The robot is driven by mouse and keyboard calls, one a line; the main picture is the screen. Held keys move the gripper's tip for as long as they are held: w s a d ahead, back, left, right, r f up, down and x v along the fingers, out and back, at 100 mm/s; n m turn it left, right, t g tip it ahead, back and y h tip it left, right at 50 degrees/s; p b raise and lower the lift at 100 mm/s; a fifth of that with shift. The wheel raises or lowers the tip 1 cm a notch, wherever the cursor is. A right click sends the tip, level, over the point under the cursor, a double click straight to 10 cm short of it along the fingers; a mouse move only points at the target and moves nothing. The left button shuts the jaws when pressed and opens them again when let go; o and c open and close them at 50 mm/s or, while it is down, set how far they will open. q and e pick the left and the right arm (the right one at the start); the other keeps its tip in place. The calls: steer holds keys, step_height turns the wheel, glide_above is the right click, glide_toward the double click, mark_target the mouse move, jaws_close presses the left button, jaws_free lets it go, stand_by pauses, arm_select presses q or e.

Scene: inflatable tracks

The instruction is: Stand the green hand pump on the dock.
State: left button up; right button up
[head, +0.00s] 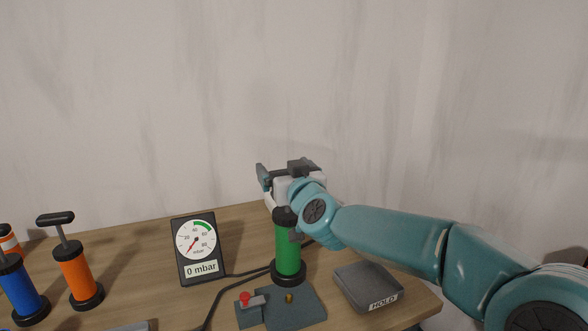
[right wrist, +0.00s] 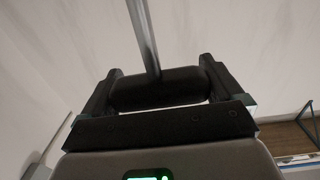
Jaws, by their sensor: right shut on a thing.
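The green hand pump (head: 287,248) stands about upright in the head view, with a black base and black cap. Its base overlaps the back part of the grey dock (head: 310,305); I cannot tell whether it rests on it or hangs just above. The dock carries a red-knobbed lever and a small brass fitting. My right gripper (head: 286,172) is above the pump, and my arm hides the pump's top there. In the right wrist view the gripper (right wrist: 155,90) is shut on the pump's black handle, with the metal rod running from it. My left gripper is not in view.
A gauge (head: 198,248) reading 0 mbar stands left of the pump, with black hoses between. A grey HOLD pedal (head: 368,286) lies to the right, under my arm. Orange (head: 76,272) and blue (head: 20,292) pumps stand at the far left, with another orange item behind.

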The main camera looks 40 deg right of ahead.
mark_target(288, 211)
steer(key=shift+r, duration=0.2)
steer(key=shift+s+d+f, duration=0.1)
steer(key=shift+f, duration=0.1)
step_height(288, 211, down, 6)
steer(key=b, duration=0.5)
steer(key=shift+r, duration=0.2)
steer(key=shift+p, duration=0.3)
stand_by(1.1)
steer(key=shift+f+b, duration=1.5)
steer(key=shift+f, duration=0.2)
steer(key=o, duration=1.5)
steer(key=shift+r, duration=0.1)
steer(key=shift+o, duration=0.2)
